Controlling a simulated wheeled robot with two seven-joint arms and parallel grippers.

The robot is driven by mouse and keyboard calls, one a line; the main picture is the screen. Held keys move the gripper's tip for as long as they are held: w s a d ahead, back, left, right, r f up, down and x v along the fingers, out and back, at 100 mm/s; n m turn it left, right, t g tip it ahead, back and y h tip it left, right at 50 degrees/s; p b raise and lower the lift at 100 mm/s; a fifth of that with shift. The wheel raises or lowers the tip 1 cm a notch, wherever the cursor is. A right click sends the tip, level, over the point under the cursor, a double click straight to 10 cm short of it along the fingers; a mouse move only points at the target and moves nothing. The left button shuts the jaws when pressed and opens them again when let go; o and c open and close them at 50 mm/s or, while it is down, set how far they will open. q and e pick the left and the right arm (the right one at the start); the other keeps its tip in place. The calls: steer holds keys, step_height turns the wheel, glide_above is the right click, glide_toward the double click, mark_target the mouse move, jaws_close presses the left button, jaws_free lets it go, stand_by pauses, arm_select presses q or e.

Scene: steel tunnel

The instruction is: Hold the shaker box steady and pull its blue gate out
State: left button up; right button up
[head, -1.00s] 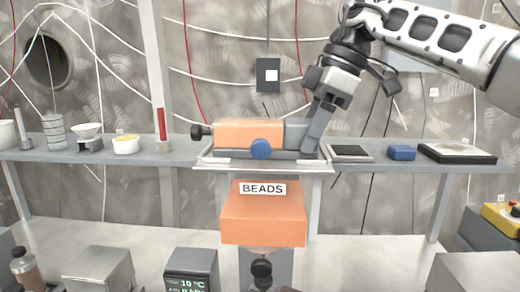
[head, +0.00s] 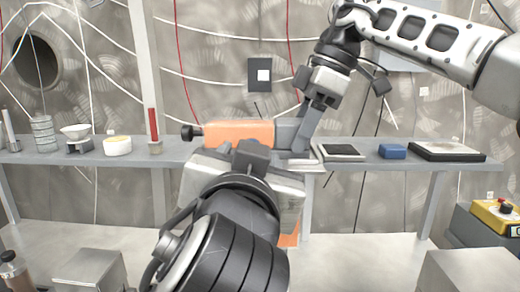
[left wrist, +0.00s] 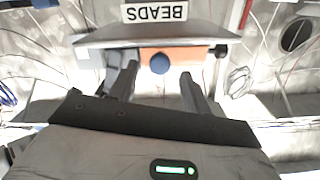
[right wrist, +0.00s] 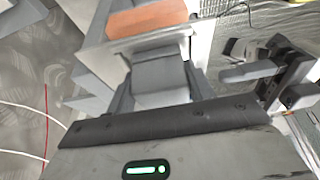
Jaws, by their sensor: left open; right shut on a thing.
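The shaker box (head: 240,133) is an orange block with a grey right end and a black knob at its left end, lying on the shelf. My right gripper (head: 303,142) is shut on the grey end (right wrist: 158,78), one finger on each side in the right wrist view. The blue gate shows as a round blue knob (left wrist: 160,63) on the box's front in the left wrist view. My left gripper (left wrist: 158,82) is open, its fingertips either side of the knob in that view, apart from it. My left arm hides the knob in the head view.
The BEADS label (left wrist: 155,12) shows upside down in the left wrist view. On the shelf (head: 330,178), a dark pad (head: 341,151), a blue block (head: 393,151) and a black tray (head: 430,157) lie to the right; a white tub (head: 117,146) and a red-topped tube (head: 153,128) stand left.

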arm_select(q)
steer(key=shift+w, duration=2.1)
jaws_close()
steer(key=shift+s, duration=1.15)
jaws_free()
steer(key=s, duration=1.2)
